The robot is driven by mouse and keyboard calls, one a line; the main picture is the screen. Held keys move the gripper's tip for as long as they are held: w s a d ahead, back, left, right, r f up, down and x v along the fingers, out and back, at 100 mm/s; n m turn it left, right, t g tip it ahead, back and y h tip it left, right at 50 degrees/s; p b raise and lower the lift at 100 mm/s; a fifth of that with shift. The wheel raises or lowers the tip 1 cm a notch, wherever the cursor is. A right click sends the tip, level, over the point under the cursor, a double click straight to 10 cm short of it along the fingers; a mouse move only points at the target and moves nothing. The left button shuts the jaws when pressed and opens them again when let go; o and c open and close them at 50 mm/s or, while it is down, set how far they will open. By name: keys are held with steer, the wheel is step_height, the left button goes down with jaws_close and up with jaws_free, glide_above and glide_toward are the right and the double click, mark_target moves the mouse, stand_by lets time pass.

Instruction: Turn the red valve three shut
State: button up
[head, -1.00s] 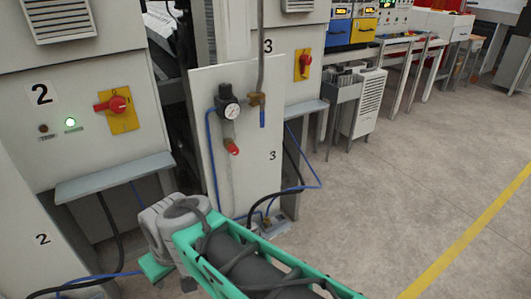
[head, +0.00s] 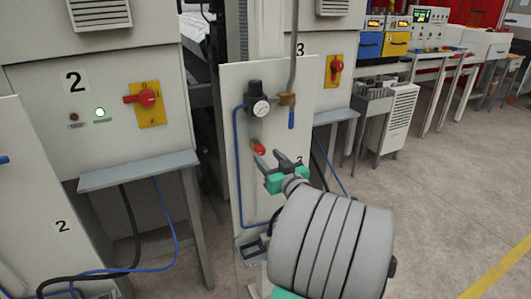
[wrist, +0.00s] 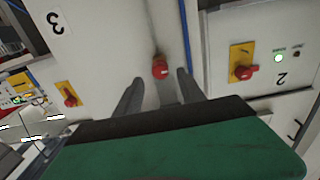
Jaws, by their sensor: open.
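The red valve (head: 259,147) is a small red knob low on the pale upright panel marked 3 (head: 281,84), below a black regulator with a round gauge. It also shows in the wrist view (wrist: 160,68), just beyond the fingertips and between their lines. My gripper (head: 267,160) is open and empty, close in front of the panel and slightly below and right of the knob in the head view. In the wrist view its two grey fingers (wrist: 159,77) stand apart on either side of the knob's line. I cannot tell whether they touch anything.
A blue-handled brass valve (head: 291,118) hangs on the same panel at right of the gauge (head: 260,107). A blue hose runs down the panel's left side. Red rotary switches on yellow plates sit on cabinet 2 (head: 148,98) and cabinet 3 (head: 335,69). Open floor lies to the right.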

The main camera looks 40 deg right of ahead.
mark_target(260, 150)
steer(key=shift+x, duration=1.45)
steer(key=shift+c, duration=0.5)
